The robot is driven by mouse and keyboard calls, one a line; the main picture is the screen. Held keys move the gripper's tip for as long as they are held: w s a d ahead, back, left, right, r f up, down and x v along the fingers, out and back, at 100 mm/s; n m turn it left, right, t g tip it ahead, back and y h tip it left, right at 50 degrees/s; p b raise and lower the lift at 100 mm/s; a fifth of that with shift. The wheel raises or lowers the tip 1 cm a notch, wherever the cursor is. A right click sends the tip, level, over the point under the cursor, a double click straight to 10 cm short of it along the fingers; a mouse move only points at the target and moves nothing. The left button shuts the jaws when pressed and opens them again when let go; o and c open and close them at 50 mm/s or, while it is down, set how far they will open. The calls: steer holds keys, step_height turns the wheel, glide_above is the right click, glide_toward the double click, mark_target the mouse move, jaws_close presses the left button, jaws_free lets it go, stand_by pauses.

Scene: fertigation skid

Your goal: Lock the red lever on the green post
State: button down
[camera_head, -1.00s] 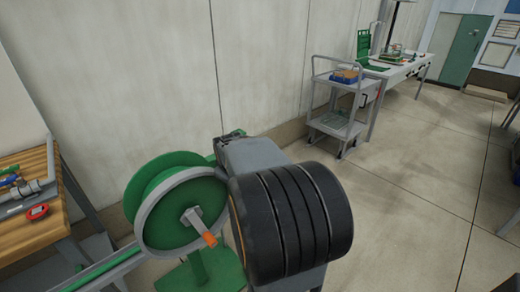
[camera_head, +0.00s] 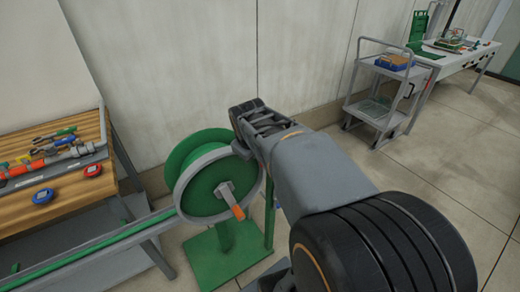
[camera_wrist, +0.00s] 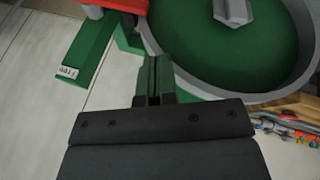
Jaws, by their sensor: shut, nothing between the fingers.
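In the wrist view, a red part (camera_wrist: 128,5), likely the lever, shows at the top edge, cut off by the frame. Green metalwork (camera_wrist: 85,50) with a small white label lies just below and left of it. In the head view the green post (camera_head: 270,205) stands behind the hose reel; its top and the lever are hidden by my arm. My gripper (camera_wrist: 154,62) is shut and empty, its fingers pointing up the wrist picture, below and right of the red part and apart from it. The rim of the green reel (camera_wrist: 250,45) is close to its right.
The green reel (camera_head: 200,190) with a grey rim and orange-handled crank (camera_head: 237,212) stands close by my arm. A wooden bench (camera_head: 60,205) with tools is at left. A grey cart (camera_head: 375,112) and white table (camera_head: 455,60) stand at the back right. The floor at right is clear.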

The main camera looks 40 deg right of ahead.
steer(key=shift+s+a+r, duration=0.25)
steer(key=shift+a+r, duration=0.2)
steer(key=shift+a, duration=0.2)
steer(key=s+a+r+m+y+p, duration=0.2)
steer(key=s+a+p, duration=0.5)
steer(key=a, duration=0.5)
steer(key=shift+s+a+r+g+y+p, duration=0.4)
steer(key=shift+r+y+p, duration=0.3)
steer(key=shift+p, duration=0.4)
